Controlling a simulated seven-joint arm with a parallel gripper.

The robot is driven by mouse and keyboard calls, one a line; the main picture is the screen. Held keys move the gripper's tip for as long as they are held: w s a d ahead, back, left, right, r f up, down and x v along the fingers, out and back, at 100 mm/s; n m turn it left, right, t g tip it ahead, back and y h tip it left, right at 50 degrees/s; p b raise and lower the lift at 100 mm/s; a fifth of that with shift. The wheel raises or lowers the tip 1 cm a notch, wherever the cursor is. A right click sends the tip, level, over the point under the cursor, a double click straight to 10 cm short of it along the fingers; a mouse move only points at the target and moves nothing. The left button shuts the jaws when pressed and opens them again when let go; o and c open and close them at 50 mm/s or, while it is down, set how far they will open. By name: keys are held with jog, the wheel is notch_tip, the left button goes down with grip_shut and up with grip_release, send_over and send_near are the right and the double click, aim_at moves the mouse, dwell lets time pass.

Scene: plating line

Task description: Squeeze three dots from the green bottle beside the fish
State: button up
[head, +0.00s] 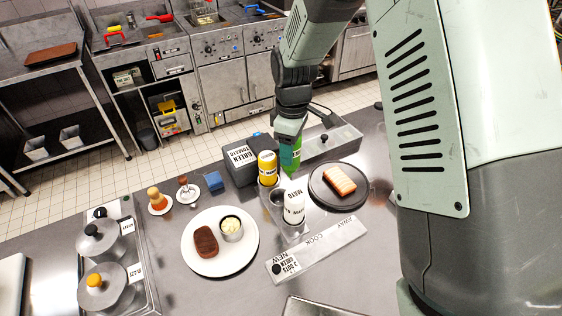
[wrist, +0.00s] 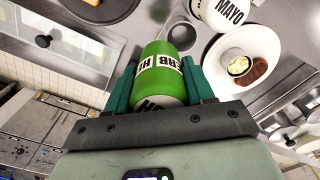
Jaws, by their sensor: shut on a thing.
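My gripper (head: 289,136) is shut on the green bottle (head: 290,157) and holds it above the counter, behind the bottle holder. The bottle also shows between the fingers in the wrist view (wrist: 165,68), with a white "HERB" label. The fish (head: 340,178), a pale orange piece, lies on a round dark plate (head: 317,196) to the right of the bottle. In the wrist view the fish (wrist: 98,8) and its plate are cut off at the top left. No green dots show on the visible part of the plate.
A metal holder (head: 294,238) carries a yellow bottle (head: 267,168) and a white MAYO bottle (head: 294,206), with an empty slot between. A white plate (head: 219,267) with brown meat and a small cup stands left. A labelled strip (head: 325,246) lies in front.

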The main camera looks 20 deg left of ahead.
jog(key=w+d+f+m, duration=0.2)
jog(key=w+d+f, duration=0.1)
jog(key=w+d, duration=0.4)
jog(key=w+d+f+m, duration=0.2)
jog(key=w+d+f, duration=0.1)
jog(key=w+d, duration=0.4)
jog(key=shift+w+m, duration=0.4)
jog(key=shift+w, duration=0.6)
jog(key=shift+o, duration=0.6)
jog(key=c, duration=0.8)
